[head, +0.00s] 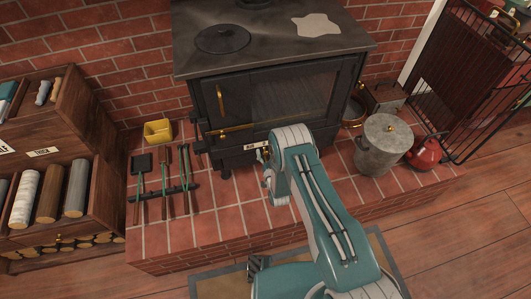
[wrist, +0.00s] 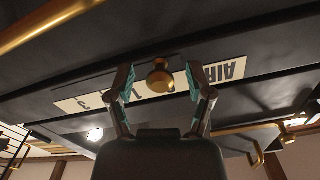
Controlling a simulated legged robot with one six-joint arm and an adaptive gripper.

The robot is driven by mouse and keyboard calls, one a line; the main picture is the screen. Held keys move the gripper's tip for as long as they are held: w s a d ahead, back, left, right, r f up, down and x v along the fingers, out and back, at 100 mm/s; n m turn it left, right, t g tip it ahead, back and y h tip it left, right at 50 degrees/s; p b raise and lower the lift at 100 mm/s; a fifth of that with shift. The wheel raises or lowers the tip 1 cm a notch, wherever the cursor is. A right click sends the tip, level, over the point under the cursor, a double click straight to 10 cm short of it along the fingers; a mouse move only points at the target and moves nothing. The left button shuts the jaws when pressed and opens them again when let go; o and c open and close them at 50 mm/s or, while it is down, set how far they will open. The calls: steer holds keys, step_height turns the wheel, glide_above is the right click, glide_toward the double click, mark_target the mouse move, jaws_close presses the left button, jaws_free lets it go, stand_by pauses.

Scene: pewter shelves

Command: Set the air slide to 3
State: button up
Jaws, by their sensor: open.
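The black stove (head: 285,95) stands on the brick hearth, with the air slide's pale label plate low on its front. In the wrist view the plate (wrist: 75,106) appears upside down, with "AIR" at its right end and partly hidden marks toward the left. The slide's round brass knob (wrist: 160,76) stands in front of the plate's middle and covers some marks; I cannot read its setting. My gripper (wrist: 160,88) is open, with one finger on each side of the knob and visible gaps. In the head view my gripper (head: 265,163) is at the stove's lower front, partly hidden by my arm.
A brass door handle (head: 220,100) and a brass bar (head: 232,129) are on the stove front. Fire tools (head: 164,190) and a yellow box (head: 158,130) lie left on the hearth. A lidded grey bucket (head: 382,146) and red kettle (head: 424,153) stand right.

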jaws_close()
steer(key=shift+d, duration=0.1)
steer(key=w+d, duration=0.3)
steer(key=d, duration=0.8)
steer(key=shift+w+d, duration=0.25)
steer(key=shift+d, duration=0.1)
jaws_free()
steer(key=shift+d, duration=0.1)
